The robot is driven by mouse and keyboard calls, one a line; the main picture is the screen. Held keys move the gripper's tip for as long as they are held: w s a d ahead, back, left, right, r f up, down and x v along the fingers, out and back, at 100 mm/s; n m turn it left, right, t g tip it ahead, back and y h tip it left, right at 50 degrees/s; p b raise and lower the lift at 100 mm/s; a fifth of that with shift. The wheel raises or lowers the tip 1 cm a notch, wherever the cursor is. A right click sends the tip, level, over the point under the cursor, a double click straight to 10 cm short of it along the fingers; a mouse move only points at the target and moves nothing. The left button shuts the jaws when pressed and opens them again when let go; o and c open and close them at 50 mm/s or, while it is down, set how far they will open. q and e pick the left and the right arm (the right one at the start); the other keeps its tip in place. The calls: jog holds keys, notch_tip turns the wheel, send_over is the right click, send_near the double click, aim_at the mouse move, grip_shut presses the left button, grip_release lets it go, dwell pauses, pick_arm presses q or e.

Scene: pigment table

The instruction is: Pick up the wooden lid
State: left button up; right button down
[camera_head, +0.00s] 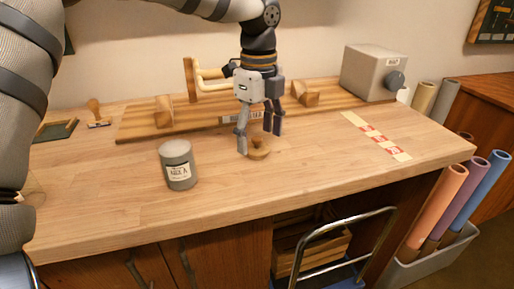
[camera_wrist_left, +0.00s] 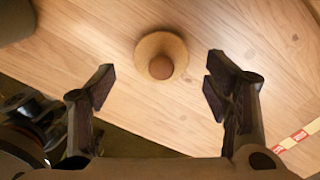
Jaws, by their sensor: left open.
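The wooden lid (camera_head: 257,152) is a small round disc with a knob, lying on the bench top. It also shows in the left wrist view (camera_wrist_left: 162,56), knob facing the camera. My left gripper (camera_head: 259,142) is open and points down at the lid. In the left wrist view the lid appears ahead of the gap between the two fingers (camera_wrist_left: 158,88), apart from both. A grey jar (camera_head: 178,165) with a white label stands upright on the bench to the left of the lid. My right gripper is not in view.
A wooden rack board (camera_head: 150,124) lies behind the lid. A grey box with a knob (camera_head: 374,72) stands at the back right. Red and white tape (camera_head: 379,137) marks the bench (camera_head: 330,176) on the right. A stamp (camera_head: 97,113) stands back left. The bench around the lid is clear.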

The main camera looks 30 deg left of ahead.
aim_at(257, 146)
pick_arm(q)
notch_tip(257, 146, down, 2)
jog(key=shift+f, duration=0.2)
jog(key=c, duration=0.9)
jog(key=shift+c, duration=0.2)
jog(key=shift+r, duration=0.15)
